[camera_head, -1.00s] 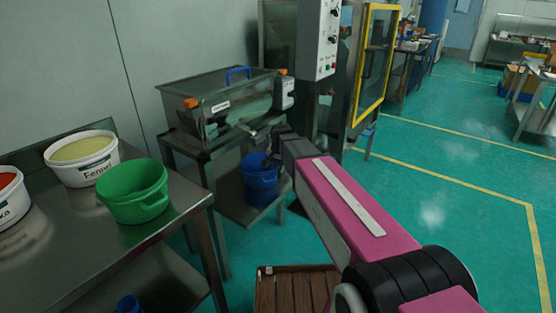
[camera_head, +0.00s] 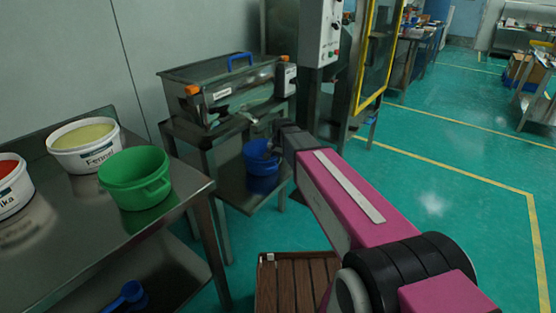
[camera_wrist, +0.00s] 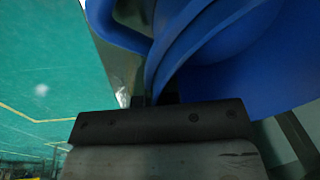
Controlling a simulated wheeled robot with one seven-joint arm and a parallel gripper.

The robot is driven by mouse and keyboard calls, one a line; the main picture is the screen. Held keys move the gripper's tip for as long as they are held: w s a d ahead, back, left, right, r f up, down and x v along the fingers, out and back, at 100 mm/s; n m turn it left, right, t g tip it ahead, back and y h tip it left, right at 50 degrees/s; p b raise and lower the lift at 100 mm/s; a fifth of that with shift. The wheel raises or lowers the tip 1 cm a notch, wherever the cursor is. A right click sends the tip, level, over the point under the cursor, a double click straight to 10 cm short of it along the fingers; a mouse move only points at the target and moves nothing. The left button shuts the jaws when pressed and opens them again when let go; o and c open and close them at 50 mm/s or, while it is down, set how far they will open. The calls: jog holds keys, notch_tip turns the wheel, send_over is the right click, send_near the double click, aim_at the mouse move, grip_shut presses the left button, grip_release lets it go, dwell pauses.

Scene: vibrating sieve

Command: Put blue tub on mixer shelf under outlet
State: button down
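The blue tub (camera_head: 262,160) is at the mixer's lower shelf (camera_head: 244,192), below the steel mixer (camera_head: 215,98). It looks roughly upright. I cannot tell whether its base rests on the shelf or hangs just above it. My gripper (camera_head: 272,146) is at the tub's right rim, partly hidden by my wrist. In the wrist view the blue tub (camera_wrist: 240,60) fills the upper right, and its rim runs down between the fingers of my gripper (camera_wrist: 154,98), which looks shut on it. The mixer's outlet (camera_head: 250,118) is above the tub; their exact alignment is unclear.
A steel table (camera_head: 70,235) at left bears a green tub (camera_head: 135,180) and two white labelled buckets, one (camera_head: 86,148) with yellow contents. A blue scoop (camera_head: 128,295) lies beneath. A control box (camera_head: 321,32) stands right of the mixer. A wooden slatted crate (camera_head: 298,285) is on the floor.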

jog(key=shift+s+d, duration=0.2)
jog(key=shift+d, duration=1.4)
jog(key=c, duration=1.3)
grip_release()
jog(key=shift+o, duration=0.2)
jog(key=shift+r, duration=0.15)
notch_tip(320, 180, up, 10)
jog(key=s+d, duration=0.1)
jog(key=shift+s+r, duration=0.2)
jog(key=shift+s, duration=0.05)
jog(key=s+d+f+n, duration=0.2)
jog(key=s+d+f, duration=0.4)
jog(key=s+f, duration=0.2)
jog(key=s+d+f+n+g+h, duration=0.1)
jog(key=s+d+f+n, duration=0.1)
jog(key=s+d+f, duration=0.5)
jog(key=s+f, duration=0.1)
jog(key=s, duration=0.2)
jog(key=shift+s+n+g, duration=0.2)
jog(key=shift+n+g, duration=0.1)
